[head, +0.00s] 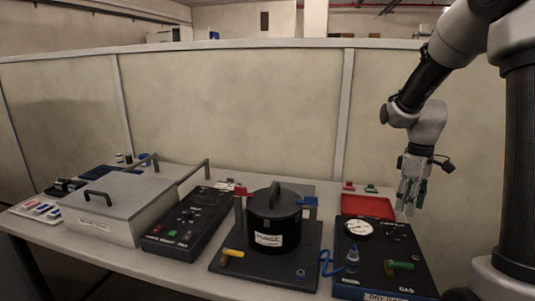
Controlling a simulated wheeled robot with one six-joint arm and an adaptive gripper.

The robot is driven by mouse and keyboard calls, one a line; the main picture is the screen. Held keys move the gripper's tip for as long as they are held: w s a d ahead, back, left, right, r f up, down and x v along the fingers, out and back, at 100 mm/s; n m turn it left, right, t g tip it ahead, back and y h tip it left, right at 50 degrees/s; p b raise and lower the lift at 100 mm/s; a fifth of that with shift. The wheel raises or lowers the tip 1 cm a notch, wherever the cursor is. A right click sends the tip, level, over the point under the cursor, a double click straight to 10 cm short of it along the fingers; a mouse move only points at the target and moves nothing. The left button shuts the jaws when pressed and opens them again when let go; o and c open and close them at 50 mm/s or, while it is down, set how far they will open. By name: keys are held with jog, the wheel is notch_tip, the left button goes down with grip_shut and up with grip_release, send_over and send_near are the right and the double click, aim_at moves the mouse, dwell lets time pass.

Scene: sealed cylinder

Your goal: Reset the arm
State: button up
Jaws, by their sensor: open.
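My gripper (411,193) hangs from my arm at the right, fingers pointing down. It is open and empty, in the air near the back right of the table, above and beside the dark gas panel. The arm is bent, with the wrist below the elbow. The black lidded cylinder (274,214) stands upright on a dark base plate (225,262) at the middle, with a white label on its front. The gripper is apart from it, to its right.
The gas panel (375,266) has a gauge (358,228), a green-handled valve (399,265) and a blue hose (327,263). A red tray (368,206) lies behind it. A control box (187,224) and a grey lidded box (118,203) stand left. A partition wall (235,110) closes the back.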

jog(key=s+a+r+m+t, duration=0.2)
jog(key=s+r, duration=0.4)
jog(key=s, duration=0.4)
jog(key=s+a+r+m+t, duration=0.2)
jog(key=s+r+m, duration=0.3)
jog(key=s, duration=0.5)
jog(key=shift+s+a+r+t, duration=0.35)
jog(key=shift+r+t, duration=0.25)
jog(key=shift+r, duration=0.2)
